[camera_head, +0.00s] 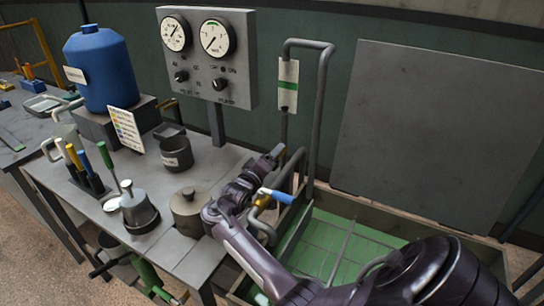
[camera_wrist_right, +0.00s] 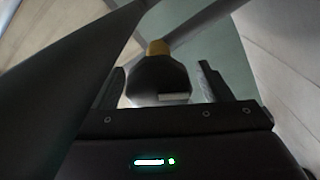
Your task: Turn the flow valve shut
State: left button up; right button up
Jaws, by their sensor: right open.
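The likely flow valve shows a blue lever handle (camera_head: 277,195) and a yellow body (camera_head: 262,201) on the grey pipework at the green basin's back left corner. My right arm reaches in from the lower right and bends back beside the pipes. My right gripper (camera_head: 275,155) appears close to the pipework, above the blue handle in the picture. In the wrist view, the right gripper (camera_wrist_right: 160,88) is open. A dark blocky part (camera_wrist_right: 158,80) with a brass-coloured end (camera_wrist_right: 158,48) shows between its fingers; contact cannot be told. My left gripper is not in view.
A tall bent pipe (camera_head: 322,110) rises near the right gripper. The green basin (camera_head: 335,245) lies to the right.

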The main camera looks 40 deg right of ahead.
jog(key=shift+d, duration=0.15)
jog(key=shift+c, duration=0.3)
jog(key=c, duration=0.9)
jog(key=m+b, duration=0.1)
jog(key=m, duration=0.3)
jog(key=shift+f+b, duration=0.1)
jog(key=shift+b, duration=0.25)
jog(key=shift+r+m, duration=0.2)
jog(key=shift+m, duration=0.7)
jog(key=o, duration=1)
jog(key=shift+c, duration=0.2)
